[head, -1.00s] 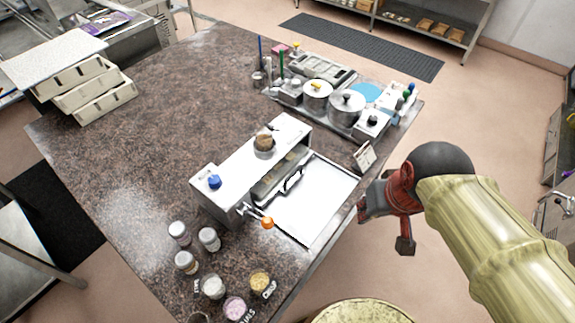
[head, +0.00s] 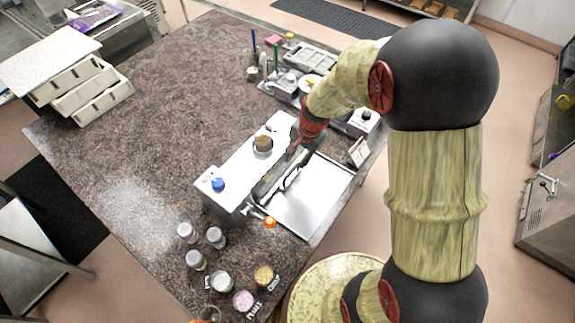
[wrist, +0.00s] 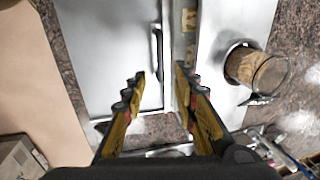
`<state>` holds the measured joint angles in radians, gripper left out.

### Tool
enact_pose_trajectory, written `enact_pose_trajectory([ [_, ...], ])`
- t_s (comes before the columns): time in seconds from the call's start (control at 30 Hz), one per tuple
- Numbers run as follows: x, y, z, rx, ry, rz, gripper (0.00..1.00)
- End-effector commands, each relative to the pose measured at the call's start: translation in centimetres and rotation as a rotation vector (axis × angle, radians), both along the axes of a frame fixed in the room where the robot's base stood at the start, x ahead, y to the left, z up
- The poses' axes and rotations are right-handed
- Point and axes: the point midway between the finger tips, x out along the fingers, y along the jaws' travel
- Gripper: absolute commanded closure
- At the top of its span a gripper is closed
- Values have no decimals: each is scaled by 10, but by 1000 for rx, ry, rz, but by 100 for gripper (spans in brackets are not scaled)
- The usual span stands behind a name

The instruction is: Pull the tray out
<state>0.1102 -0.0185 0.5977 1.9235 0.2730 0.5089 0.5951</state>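A white machine (head: 243,165) stands on the speckled counter, and a flat silver tray (head: 318,203) lies along its right side. A dark bar handle (head: 292,178) stands at the tray's edge beside the machine. The wrist view shows the tray (wrist: 100,50), the handle (wrist: 155,50) and the machine's top (wrist: 222,25). My gripper (wrist: 155,88) is open, with its fingers apart and nothing between them. The handle lies ahead of the fingertips, apart from them. In the head view my gripper (head: 302,148) is above the machine's far end, partly hidden by my arm.
A lever with an orange knob (head: 270,222) sticks out at the machine's near end. A brown-filled cup (head: 263,144) sits on its top. Several jars (head: 222,281) stand near the front. Pots and boxes crowd the back. The counter's left (head: 150,120) is mostly clear.

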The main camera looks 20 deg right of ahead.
Motion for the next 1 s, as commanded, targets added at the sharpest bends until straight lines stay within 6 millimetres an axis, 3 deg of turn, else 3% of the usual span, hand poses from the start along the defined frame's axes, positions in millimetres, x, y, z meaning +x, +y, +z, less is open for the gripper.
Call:
enact_pose_trajectory([
  [0.6, 11, 8, -70, 1, 2, -10, 72],
  [1.0, 12, 9, -76, 1, 1, -10, 73],
])
